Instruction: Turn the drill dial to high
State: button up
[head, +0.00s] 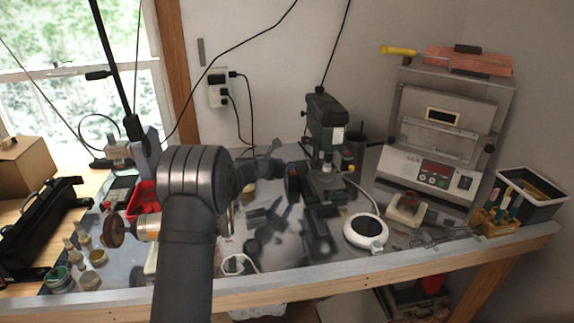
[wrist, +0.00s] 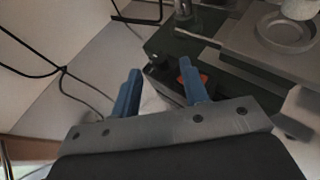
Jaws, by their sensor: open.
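The green drill press (head: 326,118) stands at the back middle of the bench in the head view. Its dark green base with a grey round-recessed plate (wrist: 262,38) fills the upper right of the wrist view. A dark box (wrist: 160,78) sits at the base's near end, with an orange-red part (wrist: 203,79) partly behind my right finger. I cannot make out a dial or its setting. My gripper (wrist: 158,74) has two blue fingers, apart with nothing held between them. The fingers reach toward the dark box; I cannot tell whether they touch it.
A white round device (head: 365,232) lies right of the press, before a heat-press-like machine (head: 430,165). A red bin (head: 146,198) and small jars (head: 90,280) are at left. Black cables (wrist: 62,72) hang along the wall near my gripper.

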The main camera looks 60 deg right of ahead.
jog(key=shift+x, duration=1.2)
jog(key=shift+c, duration=0.4)
grip_shut()
jog(key=m+g, duration=0.2)
jog(key=shift+w+r+g, duration=0.1)
jog(key=shift+w+g, duration=0.25)
jog(key=shift+g, duration=0.05)
jog(key=shift+w+d+m+g+y, duration=0.1)
jog(key=shift+m+g+y, duration=0.25)
jog(key=shift+m+g, duration=0.55)
jog(key=shift+w+d+m+g+y, duration=0.1)
jog(key=shift+m+g+y, duration=0.25)
jog(key=shift+m+g, duration=0.55)
